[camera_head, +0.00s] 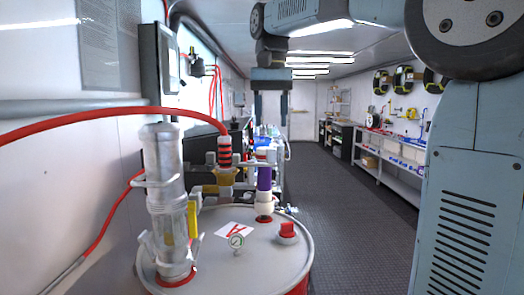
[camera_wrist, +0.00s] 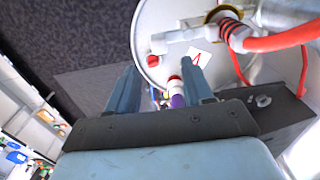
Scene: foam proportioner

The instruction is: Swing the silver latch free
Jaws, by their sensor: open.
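A silver pump tube (camera_head: 165,175) stands upright on the grey drum lid (camera_head: 212,270), at the left in the head view. Narrow silver lever-like pieces (camera_head: 195,245) sit beside its lower end; I cannot tell for sure which piece is the latch. In the wrist view the drum lid (camera_wrist: 150,25) lies beyond my fingers, and no latch can be made out. My gripper (camera_head: 271,118) hangs fingers down, open and empty, above and beyond the drum in the picture, apart from it. Its two fingers also show in the wrist view (camera_wrist: 160,72).
A red hose (camera_head: 110,117) arches to a fitting behind the pump tube. A wall is close at left. The floor (camera_head: 350,220) at right is clear.

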